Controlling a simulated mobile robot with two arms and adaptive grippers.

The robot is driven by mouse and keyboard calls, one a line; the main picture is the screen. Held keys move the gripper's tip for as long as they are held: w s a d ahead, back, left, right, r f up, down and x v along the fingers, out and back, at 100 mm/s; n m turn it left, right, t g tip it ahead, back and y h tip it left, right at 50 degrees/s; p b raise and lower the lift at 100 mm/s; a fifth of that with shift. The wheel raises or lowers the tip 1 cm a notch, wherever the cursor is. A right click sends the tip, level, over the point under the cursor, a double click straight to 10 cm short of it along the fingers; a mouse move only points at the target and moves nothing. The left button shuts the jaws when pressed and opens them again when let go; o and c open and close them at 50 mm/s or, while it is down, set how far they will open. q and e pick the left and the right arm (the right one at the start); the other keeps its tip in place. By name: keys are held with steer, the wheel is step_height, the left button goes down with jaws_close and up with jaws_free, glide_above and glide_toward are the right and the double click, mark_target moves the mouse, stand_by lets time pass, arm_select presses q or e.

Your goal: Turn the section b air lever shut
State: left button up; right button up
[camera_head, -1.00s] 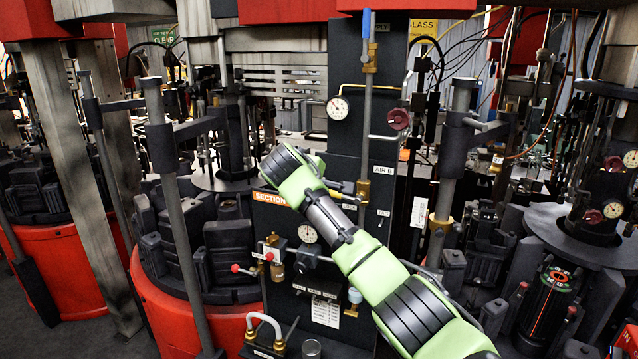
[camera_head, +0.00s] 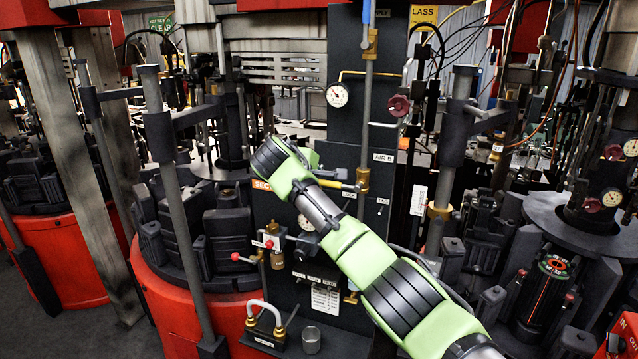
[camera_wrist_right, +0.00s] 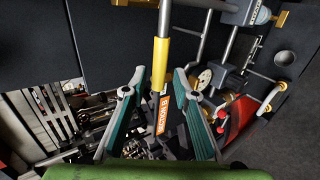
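The section B air lever has a yellow handle (camera_head: 338,184) pointing left from a brass valve (camera_head: 362,181) on a vertical pipe, below the "AIR B" label (camera_head: 383,157). In the right wrist view the yellow handle (camera_wrist_right: 160,64) reaches down between the fingertips of my right gripper (camera_wrist_right: 154,84). The fingers are spread apart, with visible gaps to the handle on both sides. In the head view my right arm comes from the lower right; its green wrist hides the gripper fingers and part of the orange section label. That label (camera_wrist_right: 158,120) shows in the wrist view. My left gripper is not in view.
A dark panel (camera_head: 345,265) stands behind the lever. A pressure gauge (camera_head: 337,95) and a dark red handwheel (camera_head: 399,105) sit above. Red-knobbed small valves (camera_head: 268,244) are below my wrist. A red-based mould machine (camera_head: 185,310) stands to the left.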

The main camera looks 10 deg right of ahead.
steer(key=shift+a+r, duration=0.1)
steer(key=shift+r, duration=0.05)
steer(key=v, duration=1.1)
steer(key=shift+s+a, duration=0.2)
steer(key=shift+s, duration=0.1)
steer(key=shift+r, duration=0.1)
